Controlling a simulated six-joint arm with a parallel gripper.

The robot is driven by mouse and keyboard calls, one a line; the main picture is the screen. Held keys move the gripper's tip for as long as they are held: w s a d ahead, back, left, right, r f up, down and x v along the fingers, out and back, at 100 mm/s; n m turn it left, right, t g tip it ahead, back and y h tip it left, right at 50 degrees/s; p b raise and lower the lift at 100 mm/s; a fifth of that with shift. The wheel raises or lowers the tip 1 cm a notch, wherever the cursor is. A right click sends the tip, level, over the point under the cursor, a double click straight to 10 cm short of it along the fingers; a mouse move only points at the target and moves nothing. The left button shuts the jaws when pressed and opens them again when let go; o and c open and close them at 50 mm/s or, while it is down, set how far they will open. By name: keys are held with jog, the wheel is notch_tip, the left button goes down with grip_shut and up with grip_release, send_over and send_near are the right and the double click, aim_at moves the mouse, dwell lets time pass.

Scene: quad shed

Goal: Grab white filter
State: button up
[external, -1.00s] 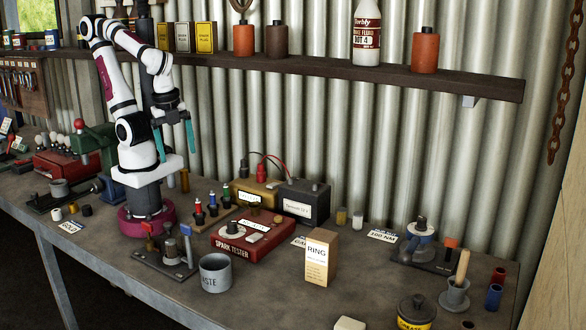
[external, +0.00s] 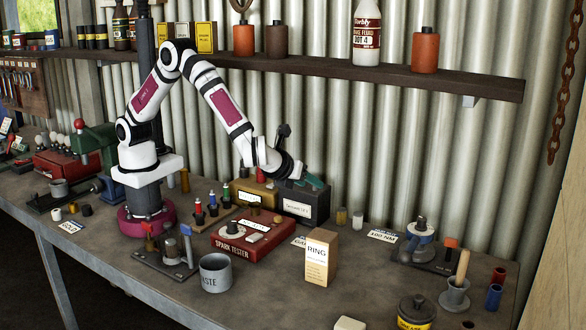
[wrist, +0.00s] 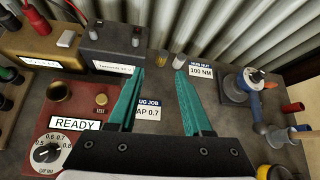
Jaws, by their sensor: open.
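A small white cylinder, likely the white filter (external: 357,220), stands upright on the bench, right of the black battery. In the wrist view the white filter (wrist: 180,61) is just beyond the tip of the right finger. A similar yellowish cylinder (external: 341,216) stands just left of it; in the wrist view it (wrist: 162,57) shows beyond the gap between the fingers. My gripper (external: 316,182) is above the battery's right side, up and left of both cylinders. In the wrist view my gripper (wrist: 160,74) has its teal fingers apart with nothing between them.
The black battery (external: 302,205) and yellow box (external: 259,193) stand left, near the wall. The red spark tester (external: 246,236) and RING carton (external: 319,258) stand in front. Right are a torque fixture (external: 421,240) and cups. Bench around the cylinders is mostly clear, with flat labels.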

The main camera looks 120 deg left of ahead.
aim_at(357, 213)
jog(key=w+a+f+m+t+y, duration=0.1)
jog(key=w+f+m, duration=0.2)
jog(key=w+f, duration=0.3)
jog(key=x, duration=1.4)
jog(key=shift+s+a+f, duration=0.1)
jog(key=shift+s+a, duration=0.1)
jog(key=shift+a, duration=0.25)
grip_shut()
